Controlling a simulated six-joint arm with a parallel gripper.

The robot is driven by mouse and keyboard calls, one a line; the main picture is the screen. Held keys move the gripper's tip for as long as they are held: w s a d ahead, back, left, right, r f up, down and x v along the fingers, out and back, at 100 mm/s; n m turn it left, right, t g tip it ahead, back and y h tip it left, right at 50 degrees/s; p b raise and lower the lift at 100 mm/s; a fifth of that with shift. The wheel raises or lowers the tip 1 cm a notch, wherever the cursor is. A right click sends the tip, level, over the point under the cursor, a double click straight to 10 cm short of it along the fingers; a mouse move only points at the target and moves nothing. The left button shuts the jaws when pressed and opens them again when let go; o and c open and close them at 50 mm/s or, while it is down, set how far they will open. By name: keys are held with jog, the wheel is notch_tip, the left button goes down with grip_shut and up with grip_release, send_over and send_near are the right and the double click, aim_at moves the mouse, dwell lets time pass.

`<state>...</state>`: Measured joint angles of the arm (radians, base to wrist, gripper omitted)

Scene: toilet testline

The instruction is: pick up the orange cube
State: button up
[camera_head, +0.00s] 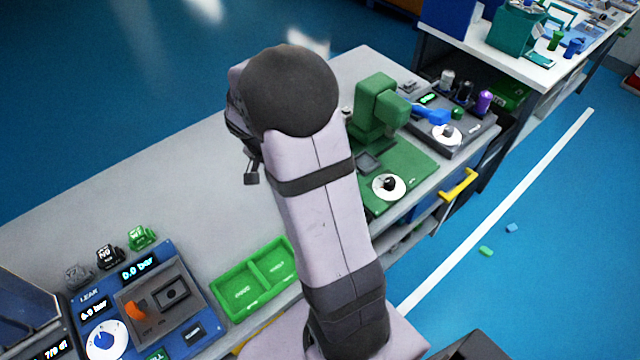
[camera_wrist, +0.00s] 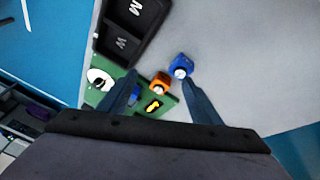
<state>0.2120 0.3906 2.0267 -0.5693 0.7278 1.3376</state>
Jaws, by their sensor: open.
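The orange cube (camera_wrist: 160,83) shows in the wrist view, between the two fingers as seen from this camera. It has a pale round mark on one side. My gripper (camera_wrist: 159,77) is open, its fingers on either side of the cube in the picture. I cannot tell how far above the cube the fingertips are, and no contact is visible. A blue cube (camera_wrist: 180,64) stands just beside the orange cube, near the right fingertip. In the head view my own arm covers the middle of the bench, and I cannot make out the orange cube there.
In the wrist view a black tray (camera_wrist: 112,48) marked M and W lies at upper left, near a green panel (camera_wrist: 152,105). In the head view the grey bench (camera_head: 180,195) has a blue leak panel (camera_head: 92,300), a green tray (camera_head: 222,281) and a green press (camera_head: 377,105).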

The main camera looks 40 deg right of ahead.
jog(key=shift+w+d+f+m+h+p, duration=0.25)
jog(key=shift+w+d+f+m, duration=0.5)
jog(key=shift+d+f, duration=1.15)
jog(key=shift+w+d+f+m+h+p, duration=0.25)
jog(key=shift+w+d+f+m, duration=0.55)
jog(key=shift+d+f, duration=1.1)
jog(key=shift+w+d+f+m+h+p, duration=0.15)
jog(key=shift+w+d+f+m+h, duration=0.25)
jog(key=shift+d+f+m, duration=1.1)
jog(key=shift+d+f+n, duration=0.35)
jog(key=shift+d+n, duration=0.1)
jog(key=c, duration=1.2)
